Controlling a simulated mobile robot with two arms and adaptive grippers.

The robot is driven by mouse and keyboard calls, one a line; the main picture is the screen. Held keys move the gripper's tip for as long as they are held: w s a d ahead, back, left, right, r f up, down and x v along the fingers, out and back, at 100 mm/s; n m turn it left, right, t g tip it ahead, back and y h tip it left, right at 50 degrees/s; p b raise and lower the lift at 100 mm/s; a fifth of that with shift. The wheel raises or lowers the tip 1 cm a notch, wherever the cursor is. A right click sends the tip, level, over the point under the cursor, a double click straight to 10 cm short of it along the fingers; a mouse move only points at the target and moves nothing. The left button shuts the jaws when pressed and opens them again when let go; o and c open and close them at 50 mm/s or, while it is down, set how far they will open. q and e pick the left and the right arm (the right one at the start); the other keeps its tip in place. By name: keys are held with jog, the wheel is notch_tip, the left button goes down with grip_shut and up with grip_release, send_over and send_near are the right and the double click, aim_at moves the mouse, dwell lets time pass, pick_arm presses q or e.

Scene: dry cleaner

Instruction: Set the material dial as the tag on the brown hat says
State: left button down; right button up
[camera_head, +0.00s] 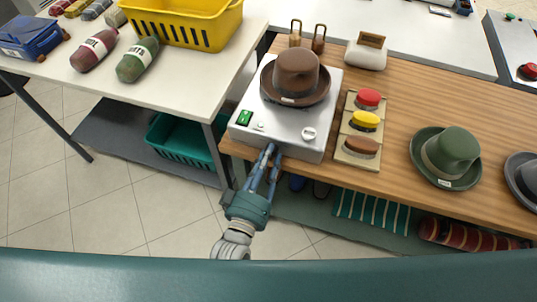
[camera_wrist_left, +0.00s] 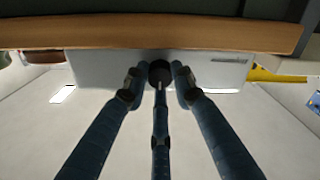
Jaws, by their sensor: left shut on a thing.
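The brown hat (camera_head: 297,72) sits on a light grey machine (camera_head: 285,143) at the wooden counter's left end. A small white tag (camera_head: 288,101) is on its brim; its writing is too small to read. The machine's top has a green switch (camera_head: 244,117), a small knob (camera_head: 260,126) and a white round dial (camera_head: 309,133). My left gripper (camera_head: 270,150) is at the machine's front face. In the left wrist view its fingers (camera_wrist_left: 160,88) are closed around a dark round knob (camera_wrist_left: 159,73) on that face. The knob's marks cannot be read. My right gripper is not in view.
Red, yellow and brown pads (camera_head: 363,122) stand right of the machine. A green hat (camera_head: 450,155) and a grey hat (camera_head: 524,180) lie further right. Open floor lies in front.

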pick_arm(q)
jog(key=shift+s+f, duration=0.1)
jog(key=shift+f, duration=0.1)
dwell(0.4)
jog(key=c, duration=1.7)
grip_release()
jog(key=v, duration=1.2)
jog(key=shift+r, duration=0.1)
